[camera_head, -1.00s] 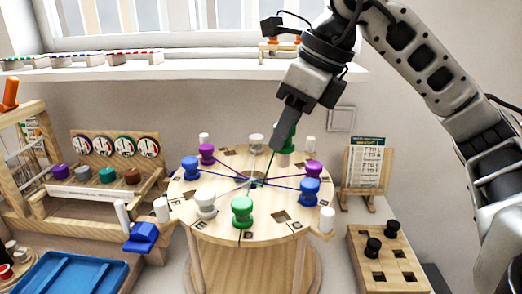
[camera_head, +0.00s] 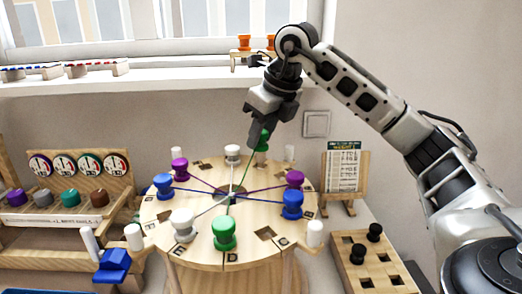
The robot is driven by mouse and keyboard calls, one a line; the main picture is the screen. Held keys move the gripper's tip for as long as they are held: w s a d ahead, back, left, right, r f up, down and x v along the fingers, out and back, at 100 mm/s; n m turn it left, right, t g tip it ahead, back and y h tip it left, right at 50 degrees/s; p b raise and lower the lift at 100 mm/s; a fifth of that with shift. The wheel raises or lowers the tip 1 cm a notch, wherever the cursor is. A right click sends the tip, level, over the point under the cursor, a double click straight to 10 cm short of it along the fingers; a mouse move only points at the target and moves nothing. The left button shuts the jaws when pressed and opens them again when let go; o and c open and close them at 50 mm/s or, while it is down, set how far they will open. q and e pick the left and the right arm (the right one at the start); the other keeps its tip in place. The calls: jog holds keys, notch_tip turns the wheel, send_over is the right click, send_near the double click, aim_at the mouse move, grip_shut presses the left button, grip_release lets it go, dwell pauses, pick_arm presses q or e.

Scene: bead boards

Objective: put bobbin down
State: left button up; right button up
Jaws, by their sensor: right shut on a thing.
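My right gripper (camera_head: 258,140) is shut on a green bobbin (camera_head: 262,141) at the far side of the round wooden braiding disc (camera_head: 202,247). A green thread runs from this bobbin to the disc's middle. Other bobbins stand upright around the rim: purple (camera_head: 179,169), blue (camera_head: 163,186), white (camera_head: 184,224), green (camera_head: 224,232), blue (camera_head: 292,203), purple (camera_head: 294,181) and white (camera_head: 232,154). Whether the held bobbin touches the disc I cannot tell. An empty square slot (camera_head: 265,234) shows at the front right. My left gripper is not in view.
A wooden block with black pegs (camera_head: 373,262) stands at the lower right. A pattern card on a stand (camera_head: 344,172) is behind it. At left is a rack with coloured spools (camera_head: 69,197). A blue clamp (camera_head: 113,264) sits at the disc's left front.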

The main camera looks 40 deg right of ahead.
aim_at(261, 146)
jog(key=shift+w+d+f, duration=0.25)
jog(key=shift+w+f, duration=0.1)
jog(key=shift+f, duration=0.15)
jog(key=f, duration=0.2)
jog(key=shift+w+d+f, duration=0.15)
jog(key=shift+d+f, duration=0.05)
jog(key=shift+f, duration=0.6)
jog(key=shift+f, duration=0.2)
jog(key=o, duration=1)
jog(key=shift+r, duration=0.1)
